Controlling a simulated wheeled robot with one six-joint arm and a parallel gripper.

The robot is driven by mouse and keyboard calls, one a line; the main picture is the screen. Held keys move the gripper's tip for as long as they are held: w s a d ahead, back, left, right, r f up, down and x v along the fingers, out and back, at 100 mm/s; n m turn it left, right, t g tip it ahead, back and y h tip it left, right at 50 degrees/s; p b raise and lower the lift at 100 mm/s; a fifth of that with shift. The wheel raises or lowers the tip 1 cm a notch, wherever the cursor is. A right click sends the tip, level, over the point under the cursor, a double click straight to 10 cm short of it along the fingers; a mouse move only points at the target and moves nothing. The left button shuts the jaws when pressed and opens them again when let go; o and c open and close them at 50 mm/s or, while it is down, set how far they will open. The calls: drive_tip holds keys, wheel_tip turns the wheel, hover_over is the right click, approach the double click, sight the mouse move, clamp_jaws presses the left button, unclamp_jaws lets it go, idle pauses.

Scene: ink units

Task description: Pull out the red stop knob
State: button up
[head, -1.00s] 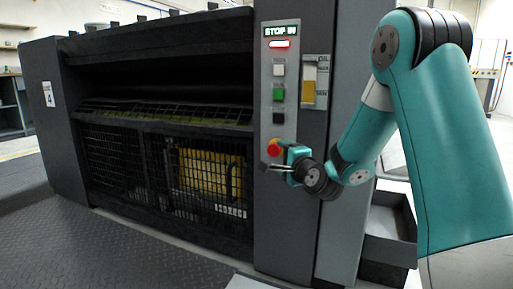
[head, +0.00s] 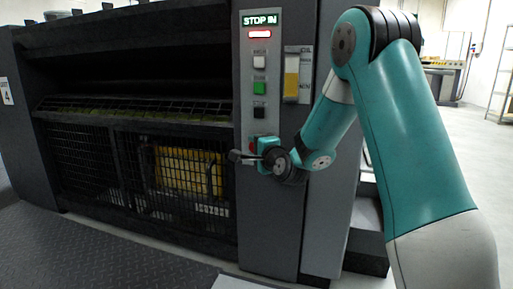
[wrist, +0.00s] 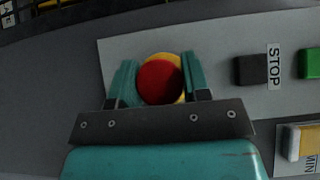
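The red stop knob (wrist: 160,82) shows in the wrist view, round, with a yellow collar (wrist: 181,66) behind it on the pale control panel (wrist: 220,55). My gripper (wrist: 161,80) has its two teal fingers on either side of the knob, apart, with a small gap showing around it. In the head view my gripper (head: 245,154) is at the lower part of the panel and hides most of the knob; only a bit of red shows. The display (head: 260,19) above reads "STOP IN", with a lit red bar (head: 259,34) under it.
White, green (head: 259,88) and black (head: 259,112) buttons sit above the knob on the panel. An oil gauge (head: 291,77) is to their right. A mesh guard (head: 75,160) covers the machine's front to the left.

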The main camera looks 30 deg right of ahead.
drive_tip(key=shift+c, duration=0.7)
drive_tip(key=shift+s+a+r+p, duration=0.15)
drive_tip(key=shift+s+a+p, duration=0.35)
drive_tip(key=shift+a+p, duration=0.1)
clamp_jaws()
unclamp_jaws()
drive_tip(key=shift+s+a, duration=0.1)
drive_tip(key=shift+s, duration=0.05)
drive_tip(key=o, duration=1.3)
